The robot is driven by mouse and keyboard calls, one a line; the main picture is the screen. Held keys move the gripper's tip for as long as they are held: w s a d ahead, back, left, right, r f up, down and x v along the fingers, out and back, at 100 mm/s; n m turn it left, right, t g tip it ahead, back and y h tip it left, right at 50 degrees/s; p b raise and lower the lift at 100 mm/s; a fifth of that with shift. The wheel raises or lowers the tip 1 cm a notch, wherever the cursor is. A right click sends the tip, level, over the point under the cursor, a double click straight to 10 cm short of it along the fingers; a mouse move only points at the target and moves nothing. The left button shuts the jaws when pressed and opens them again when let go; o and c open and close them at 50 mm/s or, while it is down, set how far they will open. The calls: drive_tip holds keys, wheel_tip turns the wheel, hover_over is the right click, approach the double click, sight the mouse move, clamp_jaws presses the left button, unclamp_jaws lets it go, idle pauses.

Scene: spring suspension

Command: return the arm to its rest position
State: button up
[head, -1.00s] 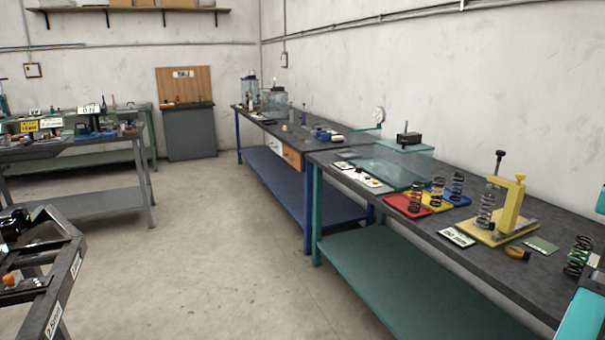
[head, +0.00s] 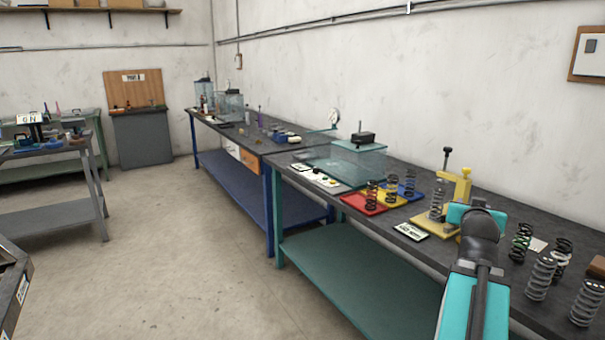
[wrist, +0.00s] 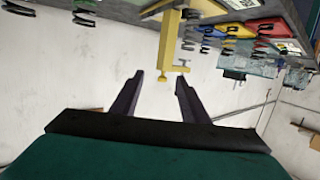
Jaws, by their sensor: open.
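My arm (head: 470,300) shows teal and dark grey at the lower right of the head view. It is in front of the green-legged bench and partly covers the yellow spring fixture. My gripper (wrist: 160,76) shows in the wrist view with its two dark fingers apart and nothing between them. The wrist picture is upside down, with the bench along its top. The yellow fixture's post (wrist: 169,45) appears beyond the fingertips, apart from them as far as I can see.
The bench top (head: 335,185) carries a red tray (head: 362,204), yellow and blue trays with springs, and a clear box (head: 350,160). Several loose springs (head: 541,278) stand right of my arm. The floor (head: 180,260) to the left is clear.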

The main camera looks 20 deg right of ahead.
drive_tip(key=w+a+f+n+y, duration=0.1)
drive_tip(key=w+a+f+y, duration=0.1)
drive_tip(key=w+a+f, duration=0.4)
drive_tip(key=w+a+f+n+y+p, duration=0.15)
drive_tip(key=w+a+f, duration=0.25)
drive_tip(key=f, duration=0.4)
drive_tip(key=w+a+f+n+y, duration=0.1)
drive_tip(key=w+a+f+y, duration=0.1)
drive_tip(key=w+a+f, duration=0.45)
drive_tip(key=s+a+f+n+g+y+p, duration=0.1)
drive_tip(key=a+f+g+y, duration=0.1)
drive_tip(key=a+f, duration=0.9)
drive_tip(key=s+a+f+n+g+y, duration=0.1)
drive_tip(key=a+f+n+y, duration=0.15)
drive_tip(key=a+f, duration=0.9)
drive_tip(key=s+a+f+n+g+y+p, duration=0.1)
drive_tip(key=s+a+f+g, duration=0.2)
drive_tip(key=s+a+f, duration=0.6)
drive_tip(key=s+a+f+n+g+y, duration=0.1)
drive_tip(key=s+a+f+g, duration=0.2)
drive_tip(key=s+a+f, duration=0.55)
drive_tip(key=s+f+g, duration=0.3)
drive_tip(key=s, duration=0.5)
drive_tip(key=s+a+f+n+g, duration=0.1)
drive_tip(key=s+f+g, duration=0.2)
drive_tip(key=s, duration=0.6)
drive_tip(key=shift+p+x, duration=0.35)
drive_tip(key=shift+x, duration=0.4)
